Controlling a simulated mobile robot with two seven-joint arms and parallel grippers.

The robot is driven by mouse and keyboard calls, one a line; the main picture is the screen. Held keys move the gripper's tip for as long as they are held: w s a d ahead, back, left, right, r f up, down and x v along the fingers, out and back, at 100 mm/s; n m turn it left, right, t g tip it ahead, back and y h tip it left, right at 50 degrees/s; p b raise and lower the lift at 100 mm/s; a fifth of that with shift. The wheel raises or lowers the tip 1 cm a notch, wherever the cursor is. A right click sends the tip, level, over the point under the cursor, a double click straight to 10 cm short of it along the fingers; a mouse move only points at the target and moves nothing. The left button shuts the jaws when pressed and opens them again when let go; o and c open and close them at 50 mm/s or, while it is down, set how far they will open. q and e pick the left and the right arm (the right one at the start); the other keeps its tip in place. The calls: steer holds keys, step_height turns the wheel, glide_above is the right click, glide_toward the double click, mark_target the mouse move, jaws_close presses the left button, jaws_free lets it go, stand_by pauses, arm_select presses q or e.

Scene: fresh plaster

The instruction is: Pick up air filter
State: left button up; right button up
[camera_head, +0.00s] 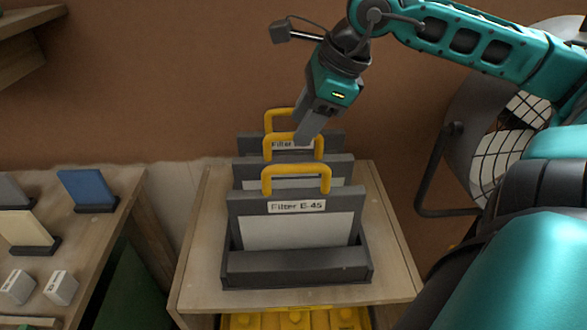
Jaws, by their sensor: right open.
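Three air filters stand upright one behind another in a dark holder (298,268) on a wooden stand. The front filter (297,230) has a grey frame, a white panel, a yellow handle and the label "Filter E-45". The middle filter (342,169) is mostly hidden behind it. The back filter (334,138) shows a partly covered "Filter" label. My right gripper (304,138) is open and points down by the yellow handles of the middle and back filters. I cannot tell whether it touches a handle. My left gripper is not in view.
The wooden stand (194,280) has a yellow crate (295,319) below. At the left, a wooden table (88,240) holds a blue sample (87,187), a cream sample (24,229) and small white blocks (61,288). A fan (497,155) stands at the right. A brown wall is behind.

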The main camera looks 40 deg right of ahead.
steer(key=shift+x, duration=2.3)
steer(key=shift+d, duration=0.1)
steer(key=shift+r, duration=0.1)
jaws_close()
